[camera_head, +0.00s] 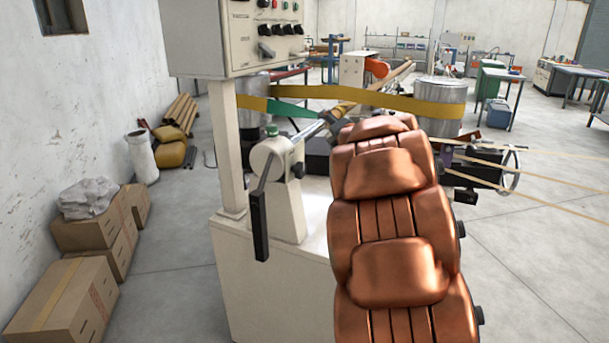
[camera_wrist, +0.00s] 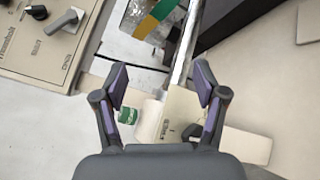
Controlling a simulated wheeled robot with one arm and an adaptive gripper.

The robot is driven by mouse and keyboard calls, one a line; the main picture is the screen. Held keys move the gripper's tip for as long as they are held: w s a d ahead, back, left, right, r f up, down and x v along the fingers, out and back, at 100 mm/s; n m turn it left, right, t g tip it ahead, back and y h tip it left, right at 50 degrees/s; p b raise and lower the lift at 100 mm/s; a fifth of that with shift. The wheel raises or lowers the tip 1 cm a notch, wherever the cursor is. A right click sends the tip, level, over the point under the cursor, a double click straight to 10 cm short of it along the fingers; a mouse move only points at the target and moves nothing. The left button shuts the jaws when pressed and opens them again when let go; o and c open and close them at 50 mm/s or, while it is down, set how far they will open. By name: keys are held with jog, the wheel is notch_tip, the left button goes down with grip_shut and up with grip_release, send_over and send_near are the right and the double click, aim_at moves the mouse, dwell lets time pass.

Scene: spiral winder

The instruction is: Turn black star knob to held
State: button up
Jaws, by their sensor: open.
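A small black knob (camera_head: 298,170) sits on the right side of the cream tailstock-like housing (camera_head: 290,205); its star shape is too small to make out. In the wrist view the cream housing (camera_wrist: 180,112) lies below and between the fingers, with a green cap (camera_wrist: 127,115) by the left finger. A dark spot by the right finger (camera_wrist: 192,130) may be the knob, but I cannot tell. My gripper (camera_wrist: 161,78) is open, with nothing between its fingertips. In the head view the gripper is hidden behind my copper arm.
A control panel (camera_head: 265,30) with black knobs stands above and left of the housing; its edge (camera_wrist: 45,50) shows in the wrist view. A black lever (camera_head: 259,225) hangs at the housing's front. A yellow and green belt (camera_head: 400,102) runs behind. Boxes (camera_head: 65,300) line the left wall.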

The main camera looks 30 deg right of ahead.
notch_tip(320, 180, down, 5)
jog(key=w+n+t+y+b, duration=0.1)
jog(key=n+y+b, duration=0.1)
jog(key=n+y, duration=0.55)
jog(key=n+g+y+b, duration=0.1)
jog(key=n+g+y, duration=0.1)
jog(key=n+y, duration=0.6)
send_near(304, 168)
jog(key=w+a+n+h, duration=0.1)
jog(key=a+n+h, duration=0.1)
jog(key=shift+r+p+x, duration=0.25)
jog(key=shift+p+x, duration=0.2)
jog(key=shift+x, duration=1.5)
jog(key=shift+r+p+x, duration=0.2)
jog(key=shift+p+x, duration=0.2)
jog(key=shift+x, duration=1.6)
jog(key=shift+d, duration=0.1)
jog(key=c, duration=1.1)
